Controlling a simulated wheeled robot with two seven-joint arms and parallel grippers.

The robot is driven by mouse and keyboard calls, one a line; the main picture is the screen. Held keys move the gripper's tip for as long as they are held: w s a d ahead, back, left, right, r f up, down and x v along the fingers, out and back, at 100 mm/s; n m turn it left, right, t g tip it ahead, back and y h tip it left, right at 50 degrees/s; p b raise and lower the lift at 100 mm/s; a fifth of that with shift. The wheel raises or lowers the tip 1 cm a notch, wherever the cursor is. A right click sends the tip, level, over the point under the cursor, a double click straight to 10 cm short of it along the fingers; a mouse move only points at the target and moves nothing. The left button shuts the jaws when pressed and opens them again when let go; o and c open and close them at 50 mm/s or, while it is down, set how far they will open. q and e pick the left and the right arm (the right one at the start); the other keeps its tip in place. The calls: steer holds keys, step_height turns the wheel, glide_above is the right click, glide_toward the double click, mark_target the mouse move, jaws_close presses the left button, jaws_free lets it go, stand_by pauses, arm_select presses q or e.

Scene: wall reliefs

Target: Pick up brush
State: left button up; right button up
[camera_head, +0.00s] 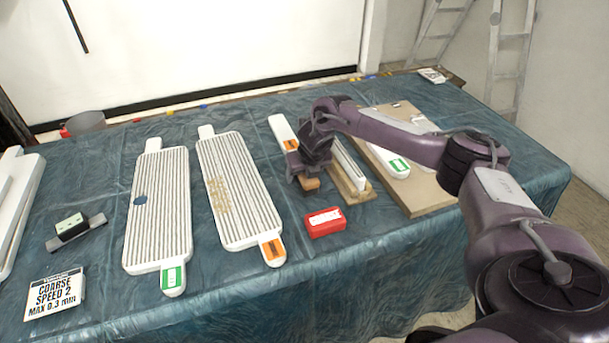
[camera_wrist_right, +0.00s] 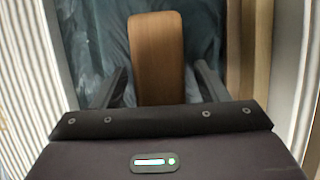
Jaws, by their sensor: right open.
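The brush seems to be the brown wooden piece (camera_head: 309,184) on the blue-green cloth, right under my right gripper in the head view. In the right wrist view its rounded wooden body (camera_wrist_right: 157,50) runs lengthwise between the two fingers. No bristles can be seen. My right gripper (camera_head: 303,172) points down over it; in the right wrist view its fingers (camera_wrist_right: 160,88) are open, one on each side of the wood, with a gap on both sides. The gripper hides much of the brush in the head view. My left gripper is not in view.
Two ribbed white boards (camera_head: 158,205) (camera_head: 238,190) lie to the left. A red box (camera_head: 326,222) sits in front of the gripper. A wooden block with a white strip (camera_head: 349,176) is close on the right, then a flat tan board (camera_head: 425,193).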

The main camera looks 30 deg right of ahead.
steer(key=shift+f, duration=0.2)
steer(key=shift+c, duration=0.2)
steer(key=c, duration=1.1)
steer(key=shift+o, duration=0.2)
steer(key=shift+r, duration=0.15)
steer(key=shift+r, duration=0.25)
step_height(320, 180, up, 20)
steer(key=p, duration=0.3)
steer(key=shift+p, duration=0.3)
steer(key=shift+f, duration=0.15)
